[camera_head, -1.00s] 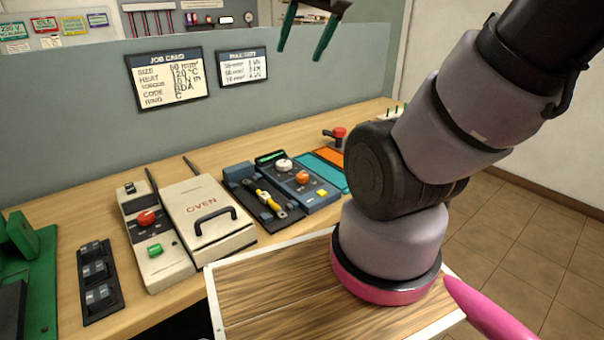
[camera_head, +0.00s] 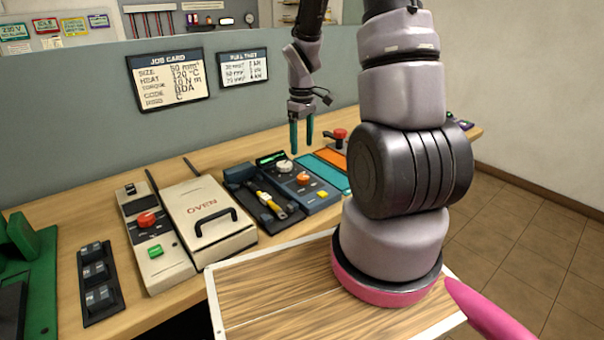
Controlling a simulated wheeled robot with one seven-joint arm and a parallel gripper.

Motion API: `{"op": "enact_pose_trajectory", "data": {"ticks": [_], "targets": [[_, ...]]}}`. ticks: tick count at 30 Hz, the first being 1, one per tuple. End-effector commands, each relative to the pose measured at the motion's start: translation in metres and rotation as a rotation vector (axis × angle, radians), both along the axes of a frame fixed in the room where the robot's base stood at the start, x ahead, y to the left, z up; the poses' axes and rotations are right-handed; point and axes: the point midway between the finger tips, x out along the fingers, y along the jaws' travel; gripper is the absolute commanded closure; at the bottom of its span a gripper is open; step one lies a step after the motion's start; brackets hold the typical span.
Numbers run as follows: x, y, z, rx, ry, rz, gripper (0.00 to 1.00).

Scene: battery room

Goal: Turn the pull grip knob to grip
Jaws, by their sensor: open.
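A blue tester (camera_head: 305,187) stands on the bench with a dark display, a pale round knob (camera_head: 285,166), an orange round knob (camera_head: 303,178) and a yellow button (camera_head: 322,195). Its labels are too small to read, so I cannot tell which knob is the pull grip knob. My gripper (camera_head: 302,135) points down with its two teal fingers apart and empty. In the picture its fingertips show just above the tester's back end, apart from both knobs.
A tray with a yellow tool (camera_head: 267,200) lies left of the tester. Further left are a cream oven (camera_head: 205,215) and a control box (camera_head: 155,235). A red-topped lever (camera_head: 339,134) and orange and teal mats (camera_head: 324,174) lie to the right. A grey partition (camera_head: 90,120) stands behind.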

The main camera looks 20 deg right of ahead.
Motion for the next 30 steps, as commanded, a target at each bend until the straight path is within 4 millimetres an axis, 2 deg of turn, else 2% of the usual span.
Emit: {"op": "enact_pose_trajectory", "data": {"ticks": [5, 12, 18, 23, 30], "targets": [[-0.001, 0.0, -0.019, 0.0, 0.006, 0.006, 0.24], [-0.001, 0.0, -0.066, 0.0, 0.007, 0.002, 0.24], [-0.001, 0.0, -0.095, 0.001, 0.005, 0.002, 0.24], [0.0, 0.0, -0.106, 0.0, 0.002, 0.001, 0.24], [0.0, 0.0, -0.108, 0.0, 0.001, 0.001, 0.24]]}}
